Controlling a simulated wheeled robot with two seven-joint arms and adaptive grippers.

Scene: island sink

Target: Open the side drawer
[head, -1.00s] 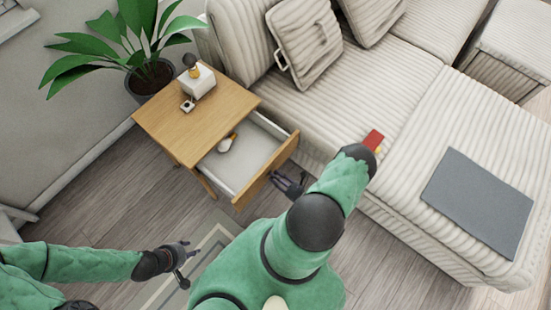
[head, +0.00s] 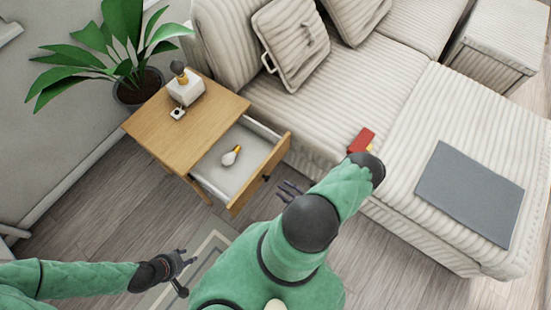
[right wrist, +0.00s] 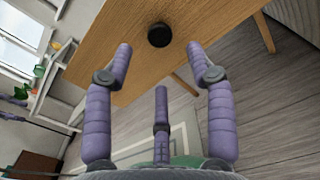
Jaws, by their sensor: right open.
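The side drawer (head: 222,178) of the small wooden table (head: 190,130) stands pulled out, and a light bulb (head: 231,156) lies inside. The drawer's round black knob (right wrist: 159,35) shows on the wooden front in the right wrist view, and its edge shows in the head view (head: 266,178). My right gripper (head: 291,188) is open and empty, just off the drawer front. Its purple fingers (right wrist: 160,62) are spread below the knob in the wrist view, apart from it. My left gripper (head: 186,266) is away from the table over the floor; its fingers look spread with nothing between them.
A white block with a dark-topped object (head: 186,90) stands on the tabletop, beside a potted plant (head: 137,88). A striped sofa (head: 340,100) is close on the right, with a red item (head: 361,140) and a grey mat (head: 470,193). Floor before the drawer is clear.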

